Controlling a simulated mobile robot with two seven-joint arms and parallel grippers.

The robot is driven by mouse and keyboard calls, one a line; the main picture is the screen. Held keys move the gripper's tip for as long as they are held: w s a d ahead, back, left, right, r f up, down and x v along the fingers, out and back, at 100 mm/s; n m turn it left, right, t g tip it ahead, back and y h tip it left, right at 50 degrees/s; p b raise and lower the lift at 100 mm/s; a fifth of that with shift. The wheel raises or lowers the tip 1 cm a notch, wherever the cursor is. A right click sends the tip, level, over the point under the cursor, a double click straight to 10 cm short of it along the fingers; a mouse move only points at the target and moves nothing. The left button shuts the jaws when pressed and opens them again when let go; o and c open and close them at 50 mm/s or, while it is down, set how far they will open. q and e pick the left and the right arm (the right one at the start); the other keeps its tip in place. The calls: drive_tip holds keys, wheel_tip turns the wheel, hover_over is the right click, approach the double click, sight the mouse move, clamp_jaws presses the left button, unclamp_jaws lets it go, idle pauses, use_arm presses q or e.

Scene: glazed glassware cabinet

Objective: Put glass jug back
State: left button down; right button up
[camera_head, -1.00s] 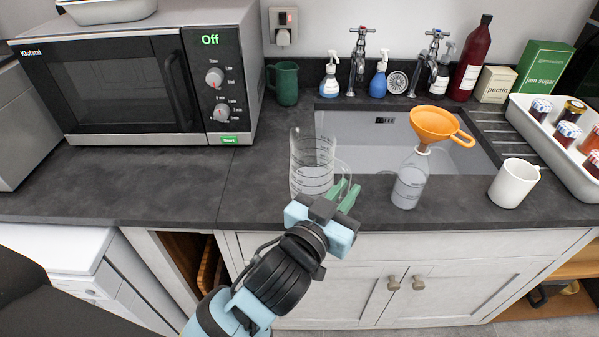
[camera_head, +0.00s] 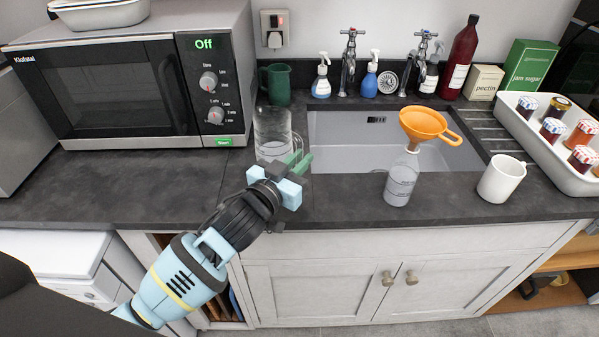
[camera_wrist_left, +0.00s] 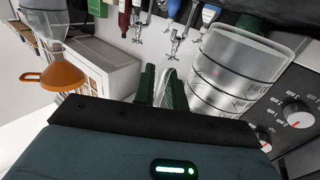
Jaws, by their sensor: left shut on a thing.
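The clear glass jug (camera_head: 272,128), with dark measuring marks, stands about upright at the left edge of the sink, in front of the green mug. My left gripper (camera_head: 298,163) is at its right side, green fingers shut on the jug's handle. In the left wrist view the jug (camera_wrist_left: 235,68) is large at the right, tilted in the picture, beside the fingers of the left gripper (camera_wrist_left: 161,88). The gripper hides its lower part in the head view, so I cannot tell whether it touches the counter. My right gripper is not in view.
A glass bottle (camera_head: 400,182) with an orange funnel (camera_head: 425,124) and a white mug (camera_head: 501,180) stand right of the jug. The microwave (camera_head: 125,80) is at the left, a green mug (camera_head: 276,84) behind. The dark counter (camera_head: 110,190) before the microwave is clear.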

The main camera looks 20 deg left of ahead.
use_arm(q)
drive_tip(key=shift+f, duration=1.65)
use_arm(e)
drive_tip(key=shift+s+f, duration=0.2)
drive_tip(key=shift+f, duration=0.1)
use_arm(q)
drive_tip(key=shift+d+f, duration=0.1)
drive_tip(key=shift+f, duration=0.05)
drive_tip(key=c, duration=1.4)
unclamp_jaws()
drive_tip(key=shift+c, duration=0.2)
drive_tip(key=shift+r, duration=0.2)
drive_tip(key=b+v, duration=0.1)
drive_tip(key=v, duration=1.1)
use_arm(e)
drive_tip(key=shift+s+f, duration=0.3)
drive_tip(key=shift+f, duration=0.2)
